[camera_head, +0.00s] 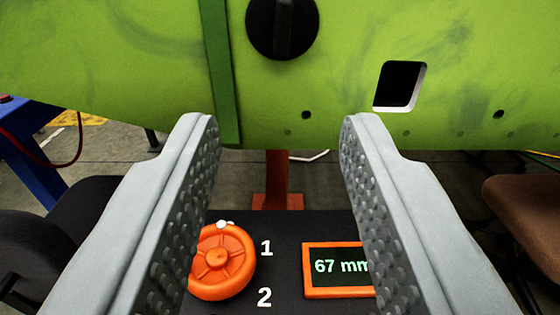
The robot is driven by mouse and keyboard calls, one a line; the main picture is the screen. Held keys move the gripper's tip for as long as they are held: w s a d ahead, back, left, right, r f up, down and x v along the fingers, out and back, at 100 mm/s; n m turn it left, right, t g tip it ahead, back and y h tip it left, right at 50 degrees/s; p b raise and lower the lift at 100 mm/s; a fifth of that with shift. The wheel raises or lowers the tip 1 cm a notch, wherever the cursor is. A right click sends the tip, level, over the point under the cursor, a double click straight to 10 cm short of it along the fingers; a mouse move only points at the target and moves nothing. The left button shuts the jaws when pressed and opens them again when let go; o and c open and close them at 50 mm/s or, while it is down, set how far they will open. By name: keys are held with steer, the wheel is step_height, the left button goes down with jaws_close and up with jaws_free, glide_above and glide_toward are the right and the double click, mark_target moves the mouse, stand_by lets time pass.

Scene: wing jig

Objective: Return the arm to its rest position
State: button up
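My gripper (278,135) is open, with its two grey fingers wide apart and nothing between them. The fingers point toward the green wing panel (320,50), which fills the upper part of the view. Below and between the fingers is a black panel (280,230) with an orange dial (222,262), the white numbers 1 and 2, and an orange-framed display (337,268) reading "67 mm". The right finger covers part of the display's right side, and the left finger stands close to the dial's left edge in the picture.
The wing has a black round knob (283,25), a square cut-out (400,86) and small holes. A blue stand (32,165) with a red cable is at left. A dark seat (90,205) and a brown seat (525,205) stand at the sides. A red-brown post (278,182) stands behind the panel.

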steer(key=shift+s, duration=0.35)
steer(key=s+r, duration=0.6)
steer(key=s, duration=0.7)
steer(key=s+r, duration=0.7)
steer(key=s, duration=0.6)
steer(key=s+r, duration=0.6)
steer(key=s, duration=0.7)
steer(key=shift+r+g, duration=0.3)
